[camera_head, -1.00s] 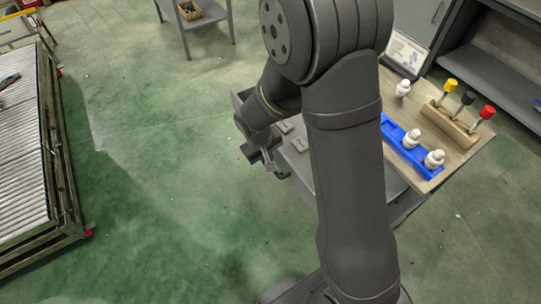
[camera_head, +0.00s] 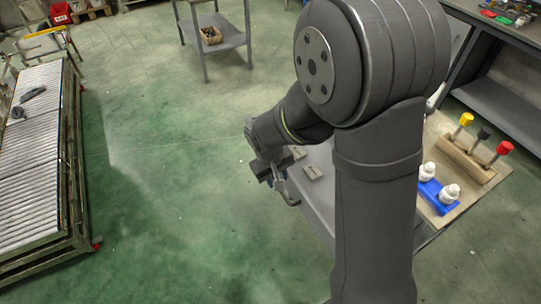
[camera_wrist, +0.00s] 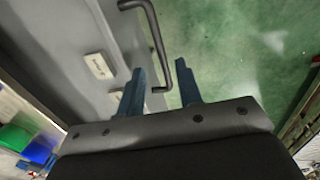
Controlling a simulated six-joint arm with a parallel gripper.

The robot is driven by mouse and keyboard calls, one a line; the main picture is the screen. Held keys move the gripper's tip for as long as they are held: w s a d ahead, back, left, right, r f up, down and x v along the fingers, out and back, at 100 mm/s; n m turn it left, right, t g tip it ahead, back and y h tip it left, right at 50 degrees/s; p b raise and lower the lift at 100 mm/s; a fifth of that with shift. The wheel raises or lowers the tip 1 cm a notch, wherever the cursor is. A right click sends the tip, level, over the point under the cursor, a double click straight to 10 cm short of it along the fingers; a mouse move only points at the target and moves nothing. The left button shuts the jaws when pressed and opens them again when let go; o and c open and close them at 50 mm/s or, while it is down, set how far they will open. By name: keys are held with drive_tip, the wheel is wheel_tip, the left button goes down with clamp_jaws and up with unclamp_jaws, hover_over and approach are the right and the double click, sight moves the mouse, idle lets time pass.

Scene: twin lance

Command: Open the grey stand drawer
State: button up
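The grey stand (camera_head: 322,200) is right of my gripper (camera_head: 277,176) in the head view, partly hidden behind my arm. In the wrist view, the grey surface (camera_wrist: 62,45) fills the left side. A dark bent bar handle (camera_wrist: 157,42) stands out from it over the green floor. My gripper (camera_wrist: 160,72) is open, with one blue-grey finger on each side of the handle's near end. I cannot tell whether the fingers touch it. The handle also shows beside my gripper in the head view (camera_head: 291,194). How far the drawer is open cannot be told.
Small pale labels (camera_head: 312,173) lie on the grey surface. A wooden board with a blue tray (camera_head: 433,196), white bottles and a block of coloured-handled tools (camera_head: 467,160) is at right. A roller conveyor (camera_head: 30,150) stands at left. Green floor between is clear.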

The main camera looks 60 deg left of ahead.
wheel_tip(320, 180, up, 13)
drive_tip(key=s, duration=0.2)
drive_tip(key=shift+s, duration=0.25)
drive_tip(key=shift+f, duration=0.15)
drive_tip(key=w+f, duration=0.1)
drive_tip(key=f, duration=0.4)
drive_tip(key=w+f, duration=0.1)
drive_tip(key=f, duration=0.5)
drive_tip(key=w+f, duration=0.1)
drive_tip(key=f, duration=0.5)
drive_tip(key=shift+w, duration=0.15)
drive_tip(key=shift+r, duration=0.1)
drive_tip(key=s+r, duration=0.3)
drive_tip(key=r, duration=1.4)
drive_tip(key=shift+s, duration=0.15)
drive_tip(key=shift+f, duration=0.1)
drive_tip(key=shift+w+f, duration=0.55)
drive_tip(key=shift+f, duration=2.3)
drive_tip(key=shift+w+f, duration=0.55)
drive_tip(key=shift+f, duration=2.25)
drive_tip(key=shift+w+f, duration=0.55)
drive_tip(key=shift+f, duration=2.3)
drive_tip(key=shift+w, duration=0.2)
